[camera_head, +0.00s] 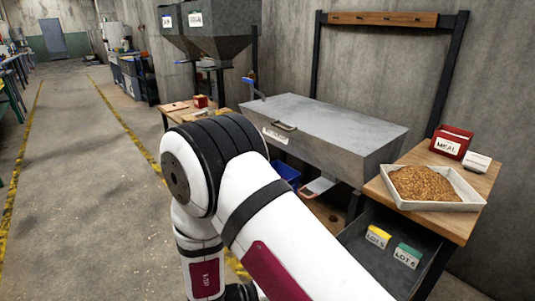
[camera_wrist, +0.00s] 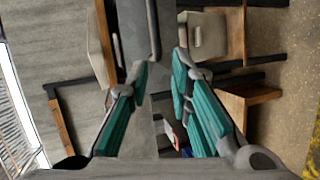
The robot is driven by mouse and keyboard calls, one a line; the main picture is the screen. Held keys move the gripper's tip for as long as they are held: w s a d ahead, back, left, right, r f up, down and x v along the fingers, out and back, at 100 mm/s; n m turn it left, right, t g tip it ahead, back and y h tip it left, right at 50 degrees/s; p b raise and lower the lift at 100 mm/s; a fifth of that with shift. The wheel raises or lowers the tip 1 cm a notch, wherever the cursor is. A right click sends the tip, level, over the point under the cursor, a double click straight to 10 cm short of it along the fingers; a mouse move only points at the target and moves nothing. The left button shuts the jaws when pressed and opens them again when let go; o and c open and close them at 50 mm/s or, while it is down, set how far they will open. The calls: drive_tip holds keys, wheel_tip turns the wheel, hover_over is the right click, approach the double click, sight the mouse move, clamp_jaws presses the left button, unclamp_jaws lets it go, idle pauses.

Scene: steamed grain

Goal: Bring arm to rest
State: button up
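My arm fills the lower middle of the head view, a white limb with black bands and dark red panels, bent at a rounded joint. My gripper is out of sight in the head view. In the wrist view my gripper (camera_wrist: 160,85) shows two teal-padded fingers standing apart, with no object seen held between them. The wrist view is turned sideways, with grey surfaces and wooden stands beyond the fingertips.
A grey lidded steel box (camera_head: 335,130) stands behind my arm. At right, a wooden bench (camera_head: 440,225) holds a white tray (camera_head: 470,195) of brown grain (camera_head: 425,182) and a red card box (camera_head: 450,142). Grey hoppers (camera_head: 225,35) stand at the back. Open floor (camera_head: 75,190) lies left.

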drive_tip(key=w+a+r+m+t+y+p, duration=0.1)
drive_tip(key=w+a+r+m+t+y, duration=0.15)
drive_tip(key=w+r+y, duration=0.5)
drive_tip(key=w+a+r+t+y+p, duration=0.1)
drive_tip(key=a+r+y, duration=0.15)
drive_tip(key=r, duration=0.35)
drive_tip(key=w+a+r+t+y+p, duration=0.1)
drive_tip(key=w+r+y, duration=0.15)
drive_tip(key=r, duration=0.35)
drive_tip(key=a+r+y+p, duration=0.1)
drive_tip(key=a+r+y, duration=0.15)
drive_tip(key=r, duration=0.35)
drive_tip(key=s+d+r+n+g+y+p, duration=0.1)
drive_tip(key=s+d+r+y, duration=0.25)
drive_tip(key=s+r, duration=0.6)
drive_tip(key=s+d+m+g+h+p, duration=0.1)
drive_tip(key=s+d+g+h, duration=0.1)
drive_tip(key=s+d, duration=0.5)
drive_tip(key=s+d+r+m+g+h+p, duration=0.1)
drive_tip(key=s+d, duration=0.5)
drive_tip(key=s, duration=0.9)
drive_tip(key=shift+d+r+g+h, duration=0.2)
drive_tip(key=shift+d+g+h, duration=0.3)
drive_tip(key=shift+h, duration=0.35)
drive_tip(key=shift+a, duration=0.1)
